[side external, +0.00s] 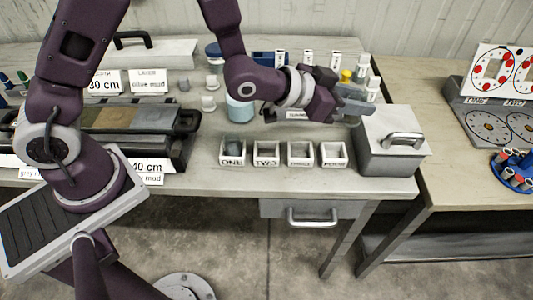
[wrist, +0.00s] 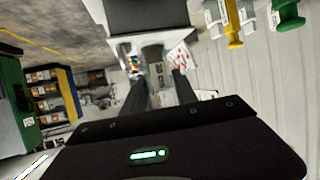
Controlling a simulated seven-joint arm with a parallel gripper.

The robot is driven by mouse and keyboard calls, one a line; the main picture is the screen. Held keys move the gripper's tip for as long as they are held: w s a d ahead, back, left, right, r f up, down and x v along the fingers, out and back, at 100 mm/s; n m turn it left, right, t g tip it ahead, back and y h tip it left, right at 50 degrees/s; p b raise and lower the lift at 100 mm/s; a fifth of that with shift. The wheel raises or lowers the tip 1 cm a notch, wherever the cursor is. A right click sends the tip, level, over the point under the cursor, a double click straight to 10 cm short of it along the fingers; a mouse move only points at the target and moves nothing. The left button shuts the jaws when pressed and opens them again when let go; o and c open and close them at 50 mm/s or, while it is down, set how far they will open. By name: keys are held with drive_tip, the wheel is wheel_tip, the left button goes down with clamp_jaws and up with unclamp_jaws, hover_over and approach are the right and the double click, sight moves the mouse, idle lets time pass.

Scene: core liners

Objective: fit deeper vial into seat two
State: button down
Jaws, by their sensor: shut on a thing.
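Four small white open-topped seats stand in a row at the table's front. Seat two (side external: 267,154), labelled TWO, looks empty. Seat one (side external: 233,153) holds a blue-grey object. My gripper (side external: 362,107) is above and behind the right end of the row, left of the grey lidded box. In the wrist view my gripper (wrist: 160,88) is shut on a pale grey-green vial (wrist: 152,54) between its two dark fingers. The vial's contents are too small to tell. Depth cards reading 30 cm (side external: 104,82) and 40 cm (side external: 148,166) lie at the left.
The grey lidded box (side external: 391,155) with a handle stands right of the seats. Small white containers (side external: 208,103), a blue-lidded jar (side external: 240,107) and several bottles (side external: 372,88) stand behind. A black core tray (side external: 185,135) is at the left. The table in front of the seats is clear.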

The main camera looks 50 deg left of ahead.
drive_tip(key=s+a+f+m+g+h, duration=0.2)
drive_tip(key=s+a+m+g+h, duration=0.6)
drive_tip(key=s+a, duration=0.4)
drive_tip(key=shift+m+g+y, duration=0.3)
drive_tip(key=shift+m+y, duration=0.2)
drive_tip(key=shift+m, duration=0.3)
drive_tip(key=f, duration=1)
drive_tip(key=shift+s+a, duration=0.15)
drive_tip(key=shift+a, duration=0.2)
